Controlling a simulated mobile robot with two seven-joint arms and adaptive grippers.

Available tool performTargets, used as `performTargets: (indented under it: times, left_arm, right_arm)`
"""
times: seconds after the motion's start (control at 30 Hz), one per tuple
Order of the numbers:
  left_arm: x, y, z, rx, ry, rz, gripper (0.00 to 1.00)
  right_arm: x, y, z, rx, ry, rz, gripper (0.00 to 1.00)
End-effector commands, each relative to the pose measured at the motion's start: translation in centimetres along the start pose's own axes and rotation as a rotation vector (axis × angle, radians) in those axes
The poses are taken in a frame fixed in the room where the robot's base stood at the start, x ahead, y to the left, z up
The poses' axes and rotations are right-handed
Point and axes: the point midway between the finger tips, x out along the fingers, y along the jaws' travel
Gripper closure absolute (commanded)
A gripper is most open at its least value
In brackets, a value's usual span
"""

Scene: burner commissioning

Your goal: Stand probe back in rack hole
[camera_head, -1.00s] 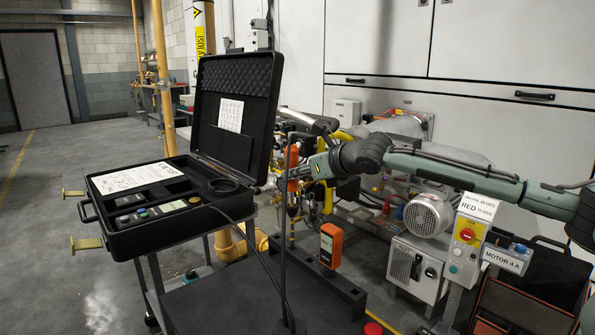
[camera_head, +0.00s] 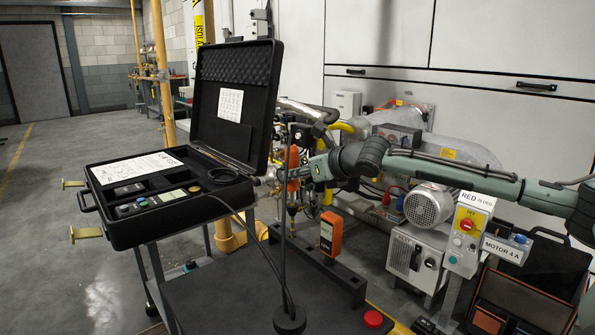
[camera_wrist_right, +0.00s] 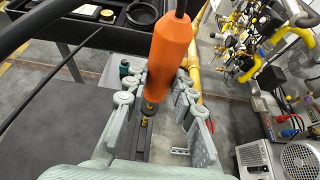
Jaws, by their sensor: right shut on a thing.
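The probe has an orange handle (camera_head: 293,158) and hangs upright in my right gripper (camera_head: 296,173), which is shut on the handle. In the right wrist view the handle (camera_wrist_right: 170,58) fills the space between the fingers (camera_wrist_right: 160,100). The black rack (camera_head: 340,273) is a long bar at the far edge of the cart top, below the probe. My left gripper is not in view.
An orange meter (camera_head: 331,232) stands upright in the rack. A red button (camera_head: 373,319) is near the cart's edge.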

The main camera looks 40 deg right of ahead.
Motion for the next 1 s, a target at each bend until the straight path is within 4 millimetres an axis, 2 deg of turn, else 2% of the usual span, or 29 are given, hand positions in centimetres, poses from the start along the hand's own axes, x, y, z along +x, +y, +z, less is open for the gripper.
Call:
performTargets:
  times: [0.37, 0.4, 0.6, 0.87, 1.0]
  left_arm:
    - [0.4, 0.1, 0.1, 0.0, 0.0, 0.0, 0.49]
    - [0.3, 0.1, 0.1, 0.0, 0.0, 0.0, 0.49]
    - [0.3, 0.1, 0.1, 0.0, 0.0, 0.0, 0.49]
    - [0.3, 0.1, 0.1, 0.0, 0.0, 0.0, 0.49]
    - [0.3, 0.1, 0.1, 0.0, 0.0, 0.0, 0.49]
  right_arm:
    - [0.5, 0.0, -1.0, -0.002, -0.002, 0.001, 1.0]
    - [0.5, 0.0, -0.9, -0.001, -0.003, 0.001, 0.73]
    - [0.5, 0.0, -0.9, -0.001, -0.002, 0.001, 0.51]
    - [0.4, 0.0, -1.1, -0.001, 0.001, 0.0, 0.51]
    - [-0.6, -0.1, -1.1, -0.002, 0.001, -0.001, 0.51]
